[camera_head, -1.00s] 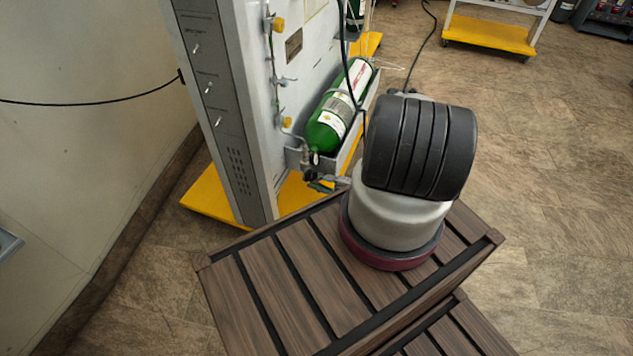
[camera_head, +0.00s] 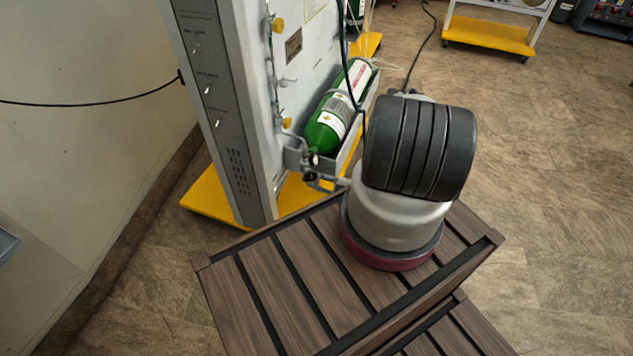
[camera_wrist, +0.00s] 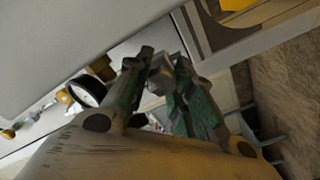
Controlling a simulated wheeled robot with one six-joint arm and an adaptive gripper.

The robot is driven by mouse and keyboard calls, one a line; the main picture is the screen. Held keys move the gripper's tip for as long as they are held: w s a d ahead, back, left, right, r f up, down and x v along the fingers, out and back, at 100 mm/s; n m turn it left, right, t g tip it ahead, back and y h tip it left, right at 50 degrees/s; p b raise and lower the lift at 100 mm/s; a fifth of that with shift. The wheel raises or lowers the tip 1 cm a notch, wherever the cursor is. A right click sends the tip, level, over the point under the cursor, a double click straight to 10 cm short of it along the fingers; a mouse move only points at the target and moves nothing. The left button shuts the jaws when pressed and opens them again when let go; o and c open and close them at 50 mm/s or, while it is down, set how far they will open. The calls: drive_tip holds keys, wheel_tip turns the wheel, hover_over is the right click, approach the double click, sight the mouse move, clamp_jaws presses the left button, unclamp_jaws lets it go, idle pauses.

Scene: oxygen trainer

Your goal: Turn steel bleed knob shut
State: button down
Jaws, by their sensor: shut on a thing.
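The steel bleed knob (camera_wrist: 160,76) shows as a small grey metal piece between the fingertips in the wrist view. My gripper (camera_wrist: 163,68) is shut on it, with one greenish finger on each side. The fingers hide part of the knob. In the head view my gripper (camera_head: 318,181) is small, just below the valve end of the green oxygen cylinder (camera_head: 330,125). The knob itself cannot be made out there. A round white-faced gauge (camera_wrist: 87,92) is left of the fingers in the wrist view.
The cylinder lies tilted against the grey trainer panel (camera_head: 245,110), which stands on a yellow base (camera_head: 215,203). Yellow knobs (camera_head: 278,25) line the panel face. A slatted brown platform (camera_head: 290,275) is in front. Open floor lies to the right.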

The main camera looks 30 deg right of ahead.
drive_tip(key=c, duration=1.2)
unclamp_jaws()
drive_tip(key=v, duration=1.2)
